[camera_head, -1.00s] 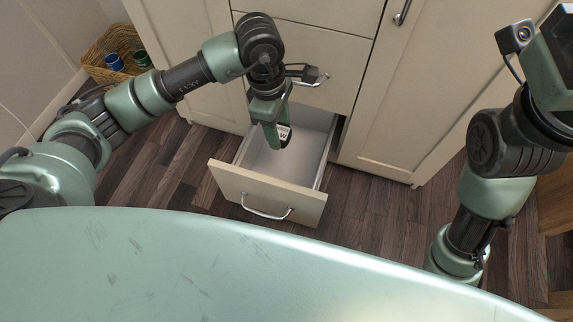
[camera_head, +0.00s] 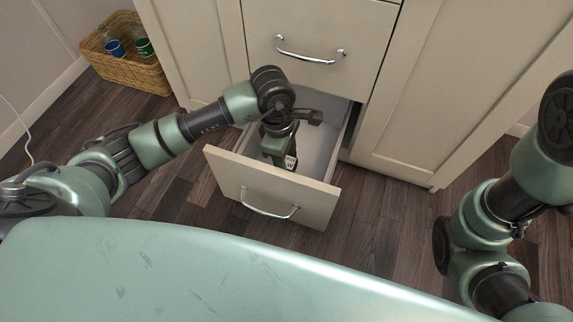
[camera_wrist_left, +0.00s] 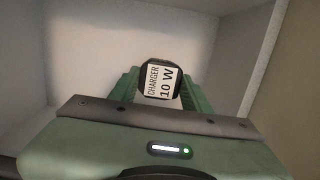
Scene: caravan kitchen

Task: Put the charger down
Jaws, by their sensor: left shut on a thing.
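The charger (camera_wrist_left: 160,80) is a small dark piece with a white label reading "CHARGER 10 W". In the left wrist view it sits between the green fingers of my left gripper (camera_wrist_left: 158,92), which is shut on it. In the head view the left gripper (camera_head: 285,160) points down inside the open lower drawer (camera_head: 272,188), and the charger's white label (camera_head: 290,163) shows at its tip. I cannot tell whether the charger touches the drawer floor. My right arm is at the right edge of the head view, and its gripper is out of the picture.
The drawer looks otherwise empty, with pale walls (camera_wrist_left: 80,60) around the gripper. A closed drawer with a metal handle (camera_head: 310,50) is above it. A wicker basket (camera_head: 140,72) with a blue cup and a green cup stands at the back left. Dark wood floor surrounds the drawer.

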